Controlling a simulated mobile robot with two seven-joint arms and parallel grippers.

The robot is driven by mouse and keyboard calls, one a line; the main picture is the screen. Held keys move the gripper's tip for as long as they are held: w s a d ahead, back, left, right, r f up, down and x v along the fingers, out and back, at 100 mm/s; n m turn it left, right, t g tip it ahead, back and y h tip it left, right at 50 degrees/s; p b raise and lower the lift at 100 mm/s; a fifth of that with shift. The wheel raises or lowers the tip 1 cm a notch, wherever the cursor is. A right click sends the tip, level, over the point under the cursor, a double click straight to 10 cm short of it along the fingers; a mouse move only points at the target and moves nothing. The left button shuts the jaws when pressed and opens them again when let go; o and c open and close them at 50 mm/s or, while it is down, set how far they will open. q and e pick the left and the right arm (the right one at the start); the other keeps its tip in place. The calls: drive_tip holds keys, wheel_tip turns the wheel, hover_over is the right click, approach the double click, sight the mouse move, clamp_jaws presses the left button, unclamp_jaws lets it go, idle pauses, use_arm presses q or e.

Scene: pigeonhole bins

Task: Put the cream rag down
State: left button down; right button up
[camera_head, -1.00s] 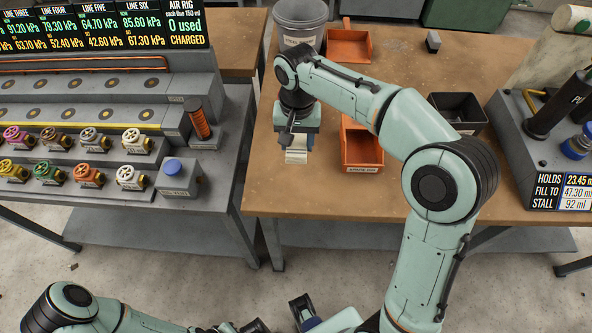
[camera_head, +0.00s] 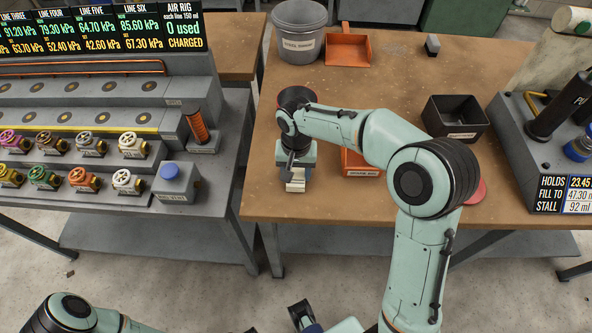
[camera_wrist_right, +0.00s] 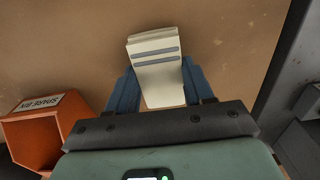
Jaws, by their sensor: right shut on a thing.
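The cream rag (camera_head: 296,184) is a small folded cloth; in the right wrist view the rag (camera_wrist_right: 157,65) shows two grey-blue stripes. My right gripper (camera_head: 296,172) is shut on it, with blue fingers on either side in the right wrist view (camera_wrist_right: 160,88). The rag is over bare brown workbench (camera_head: 262,195) near its front edge, left of the orange spare bin (camera_head: 360,160). I cannot tell whether it touches the top. Only a part of what looks like my left gripper (camera_head: 305,314) shows at the bottom edge; its jaws are unclear.
My right arm partly hides the spare bin. A black bin (camera_head: 455,128), a red disc (camera_head: 478,190) and a pump unit (camera_head: 540,150) are to the right. A grey bucket (camera_head: 299,35) and orange dustpan (camera_head: 348,50) stand behind. The valve bench (camera_head: 215,185) is left, across a gap.

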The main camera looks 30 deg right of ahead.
sight(296, 174)
drive_tip(key=shift+f, duration=0.1)
drive_tip(key=shift+f, duration=0.15)
drive_tip(key=o, duration=1.3)
drive_tip(key=shift+r, duration=0.6)
wheel_tip(296, 174, up, 11)
drive_tip(key=shift+r+p, duration=0.2)
drive_tip(key=shift+p, duration=0.7)
